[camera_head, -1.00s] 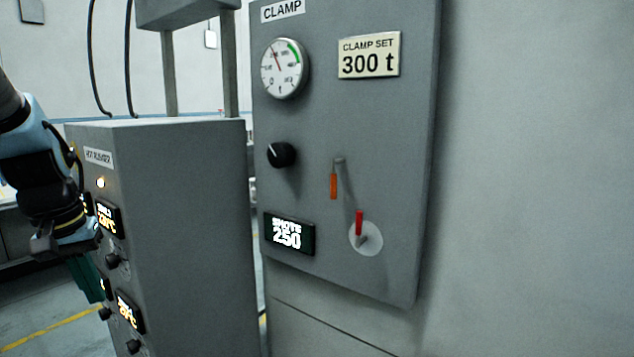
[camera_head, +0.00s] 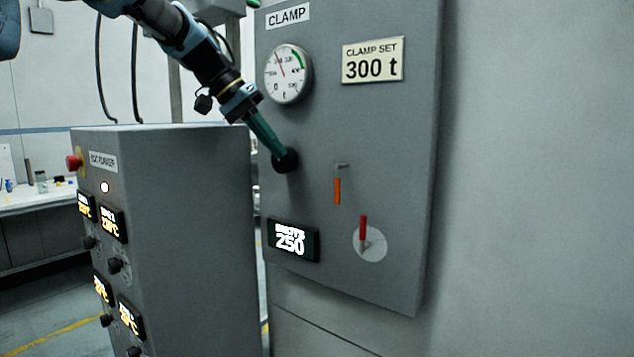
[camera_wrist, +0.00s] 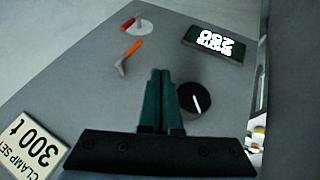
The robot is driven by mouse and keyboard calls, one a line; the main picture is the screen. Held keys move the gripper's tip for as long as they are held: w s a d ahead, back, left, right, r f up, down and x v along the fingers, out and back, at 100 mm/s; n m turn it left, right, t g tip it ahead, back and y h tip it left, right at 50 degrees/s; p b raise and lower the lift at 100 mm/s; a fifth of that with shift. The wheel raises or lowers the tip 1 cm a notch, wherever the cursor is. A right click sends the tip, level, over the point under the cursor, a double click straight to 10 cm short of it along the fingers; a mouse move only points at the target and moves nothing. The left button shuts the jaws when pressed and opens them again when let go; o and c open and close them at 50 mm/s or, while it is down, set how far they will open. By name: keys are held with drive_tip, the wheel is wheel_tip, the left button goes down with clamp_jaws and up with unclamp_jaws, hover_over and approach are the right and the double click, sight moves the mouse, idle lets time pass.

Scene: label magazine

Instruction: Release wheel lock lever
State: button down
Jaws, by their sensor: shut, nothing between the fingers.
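Two levers are on the grey clamp panel (camera_head: 385,120). One has an orange handle (camera_head: 337,190) hanging down from a metal pivot. The other has a red handle (camera_head: 363,228) pointing up on a pale round plate (camera_head: 372,245). Neither lever has a readable label. Both the orange lever (camera_wrist: 132,49) and the red lever (camera_wrist: 129,23) show beyond my fingertips in the wrist view. My gripper (camera_head: 278,150), with green fingers, is at the black knob (camera_head: 286,161), left of the levers. In the wrist view its fingers (camera_wrist: 163,73) are together and empty, beside the knob (camera_wrist: 195,98); contact cannot be told.
The panel also bears a round gauge (camera_head: 288,74), a "CLAMP SET 300 t" plate (camera_head: 373,60) and a counter display (camera_head: 292,240). A grey cabinet (camera_head: 190,230) with displays and knobs stands at left. The space in front of the levers is clear.

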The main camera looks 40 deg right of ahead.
sight(337, 191)
drive_tip(key=shift+s+d+f+p, duration=0.55)
drive_tip(key=shift+s+d+f, duration=0.45)
drive_tip(key=shift+d+f, duration=0.3)
drive_tip(key=shift+s+d+f+p, duration=0.5)
drive_tip(key=shift+s+d+f, duration=0.55)
drive_tip(key=shift+f, duration=0.3)
drive_tip(key=shift+s+d+f+p, duration=0.55)
drive_tip(key=shift+s+d+f, duration=0.45)
drive_tip(key=shift+d+f, duration=0.3)
drive_tip(key=shift+a+f+b, duration=0.1)
drive_tip(key=shift+f+b, duration=0.15)
drive_tip(key=shift+b, duration=0.05)
